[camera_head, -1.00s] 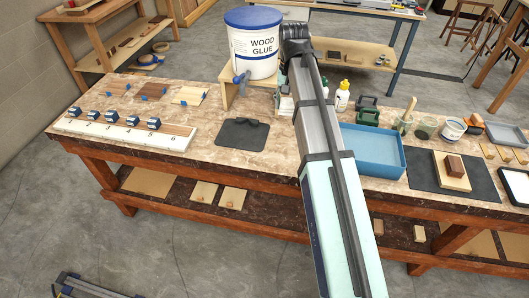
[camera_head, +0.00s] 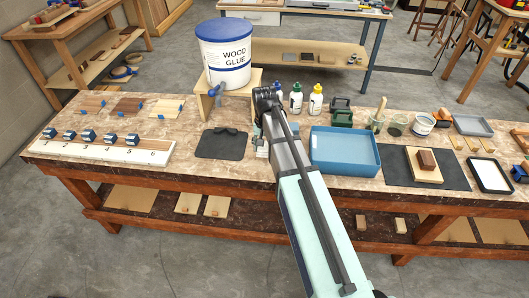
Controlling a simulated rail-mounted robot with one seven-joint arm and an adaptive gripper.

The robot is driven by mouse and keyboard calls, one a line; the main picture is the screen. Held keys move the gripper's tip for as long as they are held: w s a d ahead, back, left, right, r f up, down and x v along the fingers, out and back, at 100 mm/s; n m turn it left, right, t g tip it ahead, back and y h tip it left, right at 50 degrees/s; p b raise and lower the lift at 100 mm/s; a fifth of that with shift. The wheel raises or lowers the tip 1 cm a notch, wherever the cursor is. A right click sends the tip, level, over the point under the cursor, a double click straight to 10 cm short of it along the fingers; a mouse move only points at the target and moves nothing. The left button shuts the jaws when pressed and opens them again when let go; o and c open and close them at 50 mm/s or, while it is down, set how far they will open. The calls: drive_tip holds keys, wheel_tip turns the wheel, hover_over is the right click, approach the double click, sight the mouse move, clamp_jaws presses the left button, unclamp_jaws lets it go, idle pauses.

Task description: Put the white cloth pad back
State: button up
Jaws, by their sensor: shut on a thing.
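My arm reaches over the bench, with its dark wrist joint just right of the glue bucket's stand. My gripper (camera_head: 261,147) is mostly hidden behind my forearm; only a small pale part shows at the forearm's left edge, low over the bench beside the dark mat. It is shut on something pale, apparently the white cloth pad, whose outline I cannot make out. A black-rimmed tray (camera_head: 472,175) with a white surface lies at the right end; I cannot tell whether that surface is cloth.
The wood glue bucket (camera_head: 225,55) stands on a wooden stand (camera_head: 206,105). A dark mat (camera_head: 221,144) lies left of my gripper. A blue tray (camera_head: 345,152), several glue bottles and cups stand to the right. A numbered white rack (camera_head: 100,149) is at the left.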

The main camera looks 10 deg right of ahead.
sight(265, 159)
drive_tip(key=shift+f+p, duration=0.4)
drive_tip(key=shift+f, duration=1.65)
drive_tip(key=shift+f, duration=0.1)
drive_tip(key=o, duration=1)
wheel_tip(265, 159, up, 12)
drive_tip(key=b, duration=0.3)
